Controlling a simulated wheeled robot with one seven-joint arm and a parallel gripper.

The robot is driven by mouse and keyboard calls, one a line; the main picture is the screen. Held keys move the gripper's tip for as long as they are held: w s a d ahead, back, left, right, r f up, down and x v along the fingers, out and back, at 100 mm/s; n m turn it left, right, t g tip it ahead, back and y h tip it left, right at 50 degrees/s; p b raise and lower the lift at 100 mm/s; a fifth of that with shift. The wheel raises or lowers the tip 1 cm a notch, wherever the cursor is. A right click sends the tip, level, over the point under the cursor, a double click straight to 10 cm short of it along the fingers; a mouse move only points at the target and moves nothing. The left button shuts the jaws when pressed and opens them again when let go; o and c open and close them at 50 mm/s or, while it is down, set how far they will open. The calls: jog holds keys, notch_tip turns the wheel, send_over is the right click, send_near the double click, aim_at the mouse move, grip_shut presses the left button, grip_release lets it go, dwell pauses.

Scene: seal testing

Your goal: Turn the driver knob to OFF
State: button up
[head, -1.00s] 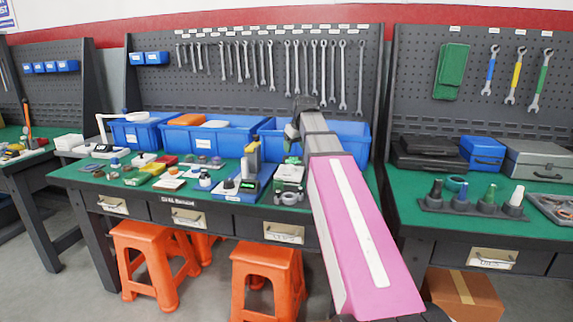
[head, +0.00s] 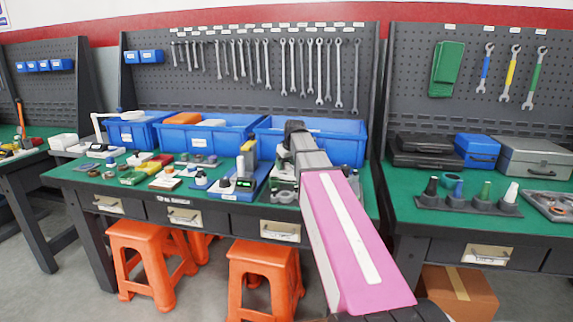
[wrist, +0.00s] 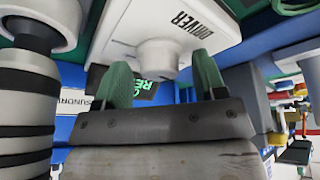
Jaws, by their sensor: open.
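In the wrist view, a white box marked DRIVER (wrist: 190,25) fills the upper middle. Its round white driver knob (wrist: 157,58) stands out towards my gripper. My gripper (wrist: 163,72) is open, with one green finger on each side of the knob's end. I cannot tell whether either finger touches the knob. The knob's pointer and its setting are not visible. A dark display with green letters (wrist: 146,90) shows partly behind the left finger. In the head view, my arm reaches over the bench, and its fingertips cannot be made out.
A striped, light-coloured column (wrist: 27,100) stands close at the left of the wrist view. In the head view, blue bins (head: 340,150) line the back of the green bench (head: 75,176). Small parts crowd its front. Orange stools (head: 262,255) stand below.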

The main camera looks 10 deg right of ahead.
jog(key=c, duration=0.9)
jog(key=shift+m, duration=0.3)
jog(key=m+h, duration=0.1)
jog(key=m, duration=0.2)
jog(key=shift+a+m+h, duration=0.1)
jog(key=shift+m+h, duration=0.2)
jog(key=shift+h, duration=0.1)
jog(key=shift+m+h, duration=0.6)
jog(key=shift+m, duration=1.3)
